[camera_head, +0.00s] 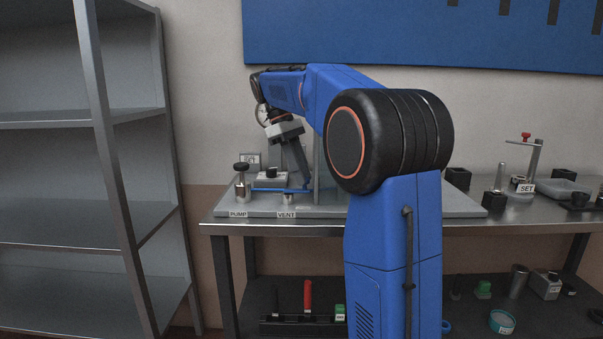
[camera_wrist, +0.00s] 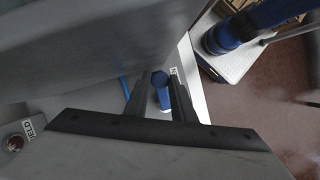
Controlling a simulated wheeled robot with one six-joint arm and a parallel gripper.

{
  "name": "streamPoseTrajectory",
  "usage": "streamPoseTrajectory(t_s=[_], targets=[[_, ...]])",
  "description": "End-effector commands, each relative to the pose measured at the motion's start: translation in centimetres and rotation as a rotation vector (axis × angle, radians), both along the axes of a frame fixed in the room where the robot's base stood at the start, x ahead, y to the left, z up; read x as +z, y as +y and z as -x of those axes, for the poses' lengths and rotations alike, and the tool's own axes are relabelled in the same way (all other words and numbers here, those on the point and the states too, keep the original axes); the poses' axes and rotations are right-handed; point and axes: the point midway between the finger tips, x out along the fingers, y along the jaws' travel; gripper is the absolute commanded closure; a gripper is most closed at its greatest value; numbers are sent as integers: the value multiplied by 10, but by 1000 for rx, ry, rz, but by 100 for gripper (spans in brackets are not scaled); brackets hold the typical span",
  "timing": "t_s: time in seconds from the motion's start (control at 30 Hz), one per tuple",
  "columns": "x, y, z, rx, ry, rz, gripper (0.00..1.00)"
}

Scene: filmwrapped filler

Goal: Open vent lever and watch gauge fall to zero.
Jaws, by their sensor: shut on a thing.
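The blue vent lever (camera_head: 268,190) lies roughly level above the VENT label (camera_head: 286,215) on the steel bench plate. My gripper (camera_head: 302,186) reaches down to the lever's right end and is shut on it. In the wrist view my gripper (camera_wrist: 160,98) has its two dark fingers on either side of the lever's blue knob (camera_wrist: 159,78). A round gauge (camera_head: 261,115) shows only in part behind my arm. Its needle and reading cannot be made out.
A black-knobbed pump post (camera_head: 241,184) stands left of the lever, by the PUMP label (camera_head: 238,214). A grey upright panel (camera_wrist: 95,45) is close beside my gripper. A SET stand (camera_head: 533,165) is at the bench's right. An empty-looking grey shelf (camera_head: 60,119) stands left.

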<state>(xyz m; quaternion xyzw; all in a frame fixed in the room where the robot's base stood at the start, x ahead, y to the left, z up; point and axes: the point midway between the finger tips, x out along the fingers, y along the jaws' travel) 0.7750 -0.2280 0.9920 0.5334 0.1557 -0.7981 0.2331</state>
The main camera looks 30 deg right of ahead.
Motion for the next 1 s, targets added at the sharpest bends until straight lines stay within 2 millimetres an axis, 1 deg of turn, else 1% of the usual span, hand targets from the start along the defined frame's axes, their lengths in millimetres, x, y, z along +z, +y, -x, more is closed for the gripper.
streamPoseTrajectory(t_s=[0.03,0.07,0.1,0.13,0.43,0.57,0.77,1.0], targets=[[0,0,0,1,1,-1,100],[0,1,0,1,1,-1,70],[0,1,0,1,1,-1,60],[0,0,0,1,1,-1,59],[0,0,0,4,0,-1,59],[0,0,-1,42,0,0,59],[0,-3,-6,195,1,0,59],[0,-4,-15,428,0,0,59]])
